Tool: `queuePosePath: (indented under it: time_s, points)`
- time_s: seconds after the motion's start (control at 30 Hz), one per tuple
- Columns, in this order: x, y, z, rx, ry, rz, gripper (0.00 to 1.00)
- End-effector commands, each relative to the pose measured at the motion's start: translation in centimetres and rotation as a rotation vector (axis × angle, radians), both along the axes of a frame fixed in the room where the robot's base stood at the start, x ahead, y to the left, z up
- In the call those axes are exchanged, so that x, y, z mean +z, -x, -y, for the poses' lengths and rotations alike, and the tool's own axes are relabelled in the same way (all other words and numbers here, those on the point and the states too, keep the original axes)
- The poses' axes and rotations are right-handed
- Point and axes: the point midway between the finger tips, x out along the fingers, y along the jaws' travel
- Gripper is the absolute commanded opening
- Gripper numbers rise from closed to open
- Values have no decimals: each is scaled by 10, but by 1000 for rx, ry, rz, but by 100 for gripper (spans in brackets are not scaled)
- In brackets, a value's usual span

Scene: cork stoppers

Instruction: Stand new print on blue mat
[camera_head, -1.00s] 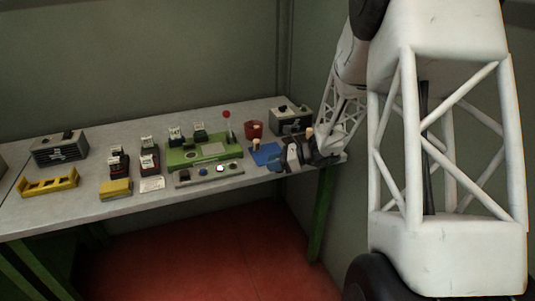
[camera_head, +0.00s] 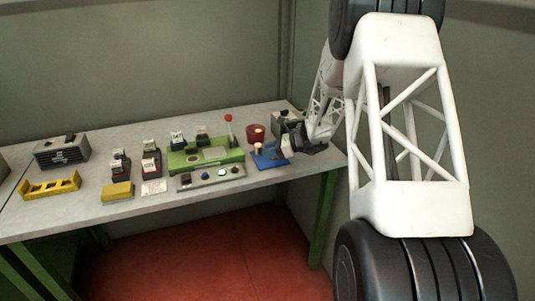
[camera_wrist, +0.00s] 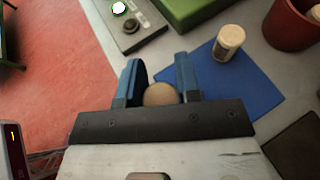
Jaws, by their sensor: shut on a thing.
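A blue mat (camera_head: 268,162) lies at the right part of the bench. It fills the right middle of the wrist view (camera_wrist: 252,92). A pale tan cylinder with a light top (camera_wrist: 229,42) stands upright on the mat, to the right of my gripper's fingers. My gripper (camera_wrist: 160,76) has blue fingers shut on a tan round-topped stopper (camera_wrist: 160,95). The held stopper's lower part is hidden by the gripper. In the head view the held stopper (camera_head: 284,146) is at the mat's right side; I cannot tell whether it touches the mat.
A red cup (camera_head: 256,133) stands behind the mat. A green block (camera_head: 205,159) and a grey button strip (camera_head: 210,177) with a lit green button lie to its left. A dark box (camera_head: 284,118) is behind my gripper. Stamps, a yellow sponge (camera_head: 117,191) and a yellow rack (camera_head: 50,186) are farther left.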

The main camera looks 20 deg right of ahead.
Motion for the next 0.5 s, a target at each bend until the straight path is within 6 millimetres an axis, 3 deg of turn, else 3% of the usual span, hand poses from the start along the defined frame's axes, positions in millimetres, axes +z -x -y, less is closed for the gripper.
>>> queuePosePath:
  time_s: [0.23,0.5]
  points:
    - [-3,-32,5,1,1,2,6]
    - [-4,-42,7,0,0,0,6]
